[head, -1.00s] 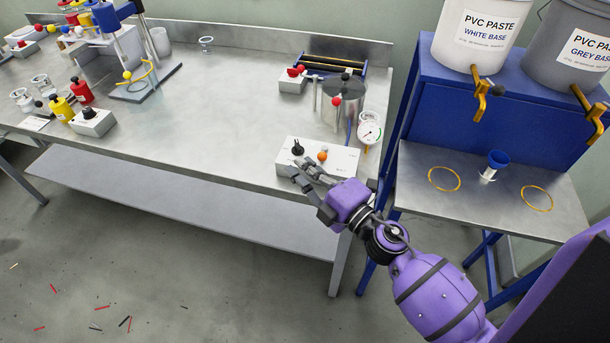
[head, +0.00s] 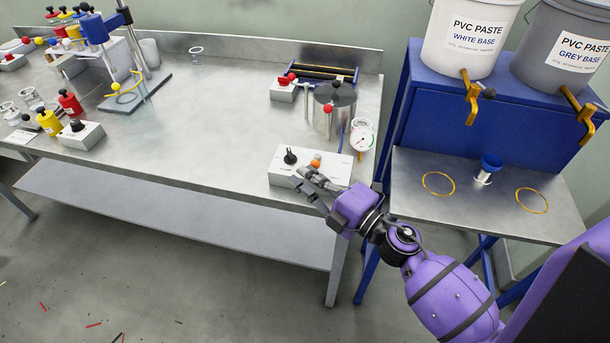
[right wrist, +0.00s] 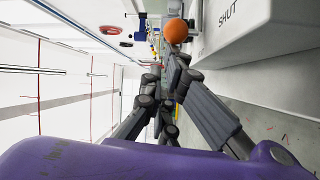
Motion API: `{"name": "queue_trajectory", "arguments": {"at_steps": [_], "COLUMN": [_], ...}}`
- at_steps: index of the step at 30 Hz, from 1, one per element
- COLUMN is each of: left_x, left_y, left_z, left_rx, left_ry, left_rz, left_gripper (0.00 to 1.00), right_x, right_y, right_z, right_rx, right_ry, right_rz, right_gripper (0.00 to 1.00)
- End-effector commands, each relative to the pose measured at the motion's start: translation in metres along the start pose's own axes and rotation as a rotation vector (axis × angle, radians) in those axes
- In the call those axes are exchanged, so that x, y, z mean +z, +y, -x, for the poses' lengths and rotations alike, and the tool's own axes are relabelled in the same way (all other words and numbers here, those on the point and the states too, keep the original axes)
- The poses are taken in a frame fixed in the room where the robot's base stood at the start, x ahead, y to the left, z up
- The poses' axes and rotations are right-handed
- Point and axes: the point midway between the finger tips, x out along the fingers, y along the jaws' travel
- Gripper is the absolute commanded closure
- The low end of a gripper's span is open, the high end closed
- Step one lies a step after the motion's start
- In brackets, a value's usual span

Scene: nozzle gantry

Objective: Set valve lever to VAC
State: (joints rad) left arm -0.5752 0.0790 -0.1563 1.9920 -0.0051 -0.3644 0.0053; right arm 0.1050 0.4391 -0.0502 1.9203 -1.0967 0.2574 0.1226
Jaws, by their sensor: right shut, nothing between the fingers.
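The valve lever shows as an orange ball (head: 316,163) on top of a white box (head: 338,171) at the bench's front right corner. A black knob (head: 290,157) stands on the same box, left of the ball. In the right wrist view the orange ball (right wrist: 174,31) is large, next to the box (right wrist: 255,32), where the word SHUT can be read. VAC cannot be read. My right gripper (head: 304,175) is shut and empty at the box's front edge, its fingertips just short of the ball. Whether they touch it I cannot tell. My left gripper is out of view.
A pressure gauge (head: 362,137) and a metal pot with a dark lid (head: 335,108) stand just behind the box. A blue stand (head: 430,105) with two paste buckets is to the right. The bench's middle (head: 210,120) is clear.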

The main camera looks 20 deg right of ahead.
Motion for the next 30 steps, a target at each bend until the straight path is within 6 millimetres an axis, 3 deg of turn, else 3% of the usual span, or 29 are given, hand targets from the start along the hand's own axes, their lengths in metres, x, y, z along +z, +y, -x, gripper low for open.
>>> {"name": "queue_trajectory", "arguments": {"at_steps": [20, 30], "left_x": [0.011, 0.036], "left_y": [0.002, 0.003], "left_z": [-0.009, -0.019], "left_rx": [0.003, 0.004], "left_ry": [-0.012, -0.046], "left_rz": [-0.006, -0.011], "left_gripper": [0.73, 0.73], "right_x": [0.008, 0.021], "right_y": [0.001, 0.000], "right_z": [0.012, 0.025], "right_rx": [-0.025, -0.061], "right_ry": [0.130, 0.298], "right_rz": [-0.007, -0.016], "right_gripper": [1.00, 1.00]}}
